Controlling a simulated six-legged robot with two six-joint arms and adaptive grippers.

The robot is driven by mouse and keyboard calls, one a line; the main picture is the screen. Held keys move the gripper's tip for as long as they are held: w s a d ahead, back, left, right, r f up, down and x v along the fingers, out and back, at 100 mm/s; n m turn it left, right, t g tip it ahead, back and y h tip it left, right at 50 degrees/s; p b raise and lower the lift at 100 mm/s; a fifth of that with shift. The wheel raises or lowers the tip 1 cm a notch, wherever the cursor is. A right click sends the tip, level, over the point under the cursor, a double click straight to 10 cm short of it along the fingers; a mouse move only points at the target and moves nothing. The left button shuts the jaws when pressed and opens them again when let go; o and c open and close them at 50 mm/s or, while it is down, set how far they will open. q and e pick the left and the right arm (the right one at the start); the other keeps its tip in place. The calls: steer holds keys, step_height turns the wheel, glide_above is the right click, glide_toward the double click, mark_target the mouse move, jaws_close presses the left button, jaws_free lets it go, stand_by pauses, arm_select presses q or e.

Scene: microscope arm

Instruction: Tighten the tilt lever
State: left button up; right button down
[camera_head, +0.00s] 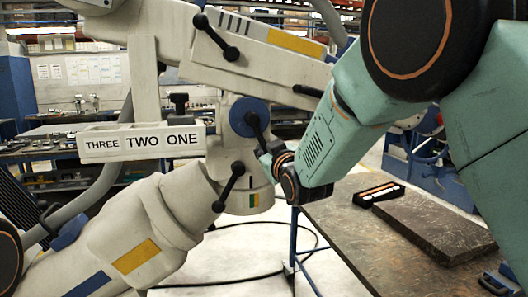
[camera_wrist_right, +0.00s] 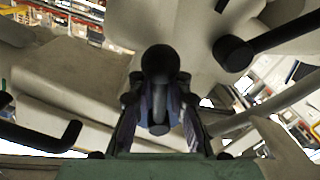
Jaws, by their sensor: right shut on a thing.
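A black lever (camera_head: 257,130) with a round knob sits on a blue disc (camera_head: 240,112) on the pale microscope arm joint. No label tells me whether it is the tilt lever. My right gripper (camera_head: 268,156) comes in from the right and is shut on this lever's lower end. In the right wrist view, the lever (camera_wrist_right: 160,65) stands between the two fingers of the right gripper (camera_wrist_right: 160,118), its round knob toward the joint. The fingertips partly hide the lever's end. My left gripper is out of view.
Other black levers stand close by, one above (camera_head: 216,38) and one below left (camera_head: 228,187). A sign reading "THREE TWO ONE" (camera_head: 140,141) is left of the joint. A dark workbench (camera_head: 345,226) with a small black case (camera_head: 379,194) is at the lower right.

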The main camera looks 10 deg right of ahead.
steer(key=shift+s+f, duration=0.15)
steer(key=shift+f, duration=0.65)
steer(key=c, duration=1.8)
jaws_free()
steer(key=o, duration=0.5)
steer(key=shift+s+d+r, duration=0.15)
steer(key=shift+s, duration=0.1)
steer(key=shift+w+d+r, duration=0.1)
steer(key=shift+w+d, duration=0.05)
steer(key=shift+w, duration=0.1)
